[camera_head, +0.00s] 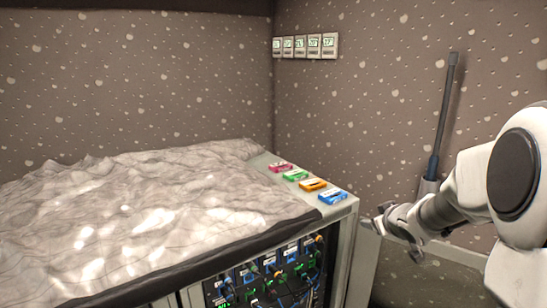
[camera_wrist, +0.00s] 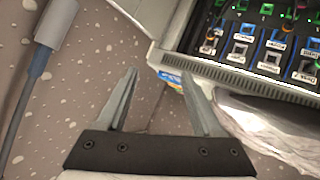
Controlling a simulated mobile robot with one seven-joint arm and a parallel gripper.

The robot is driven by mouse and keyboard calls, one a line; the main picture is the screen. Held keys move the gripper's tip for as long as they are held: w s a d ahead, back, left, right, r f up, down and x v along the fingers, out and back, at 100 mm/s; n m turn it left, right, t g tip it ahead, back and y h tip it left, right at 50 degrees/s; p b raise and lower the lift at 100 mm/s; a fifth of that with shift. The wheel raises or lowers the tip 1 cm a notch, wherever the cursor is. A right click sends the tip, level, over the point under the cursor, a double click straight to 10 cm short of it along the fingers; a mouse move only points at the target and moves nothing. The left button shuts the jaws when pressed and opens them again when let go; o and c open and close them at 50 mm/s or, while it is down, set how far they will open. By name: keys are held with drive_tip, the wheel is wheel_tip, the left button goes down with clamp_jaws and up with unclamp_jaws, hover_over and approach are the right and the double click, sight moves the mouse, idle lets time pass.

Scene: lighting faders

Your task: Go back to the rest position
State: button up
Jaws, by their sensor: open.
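My gripper (camera_head: 376,222) is at the right of the cabinet's near corner in the head view, with my arm coming in from the right. In the wrist view my gripper (camera_wrist: 160,75) has its two fingers spread apart with nothing between them. The cabinet (camera_head: 343,235) has a dark panel (camera_head: 265,275) of cables and small labelled parts on its front. That panel also shows at the upper right of the wrist view (camera_wrist: 265,45). Pink (camera_head: 280,167), green (camera_head: 296,175), orange (camera_head: 313,185) and blue (camera_head: 333,197) blocks sit in a row on the cabinet's top edge.
A crumpled pale sheet (camera_head: 130,205) covers most of the cabinet top. Several small displays (camera_head: 305,46) hang on the speckled wall. A dark rod (camera_head: 444,115) stands against the right wall, behind my arm. Some free space lies right of the cabinet.

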drive_tip(key=s+a+r+m+g+h+p, duration=0.2)
drive_tip(key=s+a+r+m+h+p, duration=0.15)
drive_tip(key=s+r, duration=0.9)
drive_tip(key=s+a+g+y+p, duration=0.1)
drive_tip(key=s+a, duration=0.2)
drive_tip(key=s, duration=0.4)
drive_tip(key=s+a+g+y, duration=0.1)
drive_tip(key=s+a, duration=0.2)
drive_tip(key=s, duration=0.4)
drive_tip(key=s+a+f+g+y+p, duration=0.1)
drive_tip(key=s+a+g+y, duration=0.1)
drive_tip(key=s, duration=0.6)
drive_tip(key=shift+a+p, duration=0.35)
drive_tip(key=shift+a, duration=0.35)
drive_tip(key=shift+w+m, duration=0.1)
drive_tip(key=shift+m, duration=0.15)
drive_tip(key=shift+c, duration=1.4)
drive_tip(key=shift+a, duration=0.1)
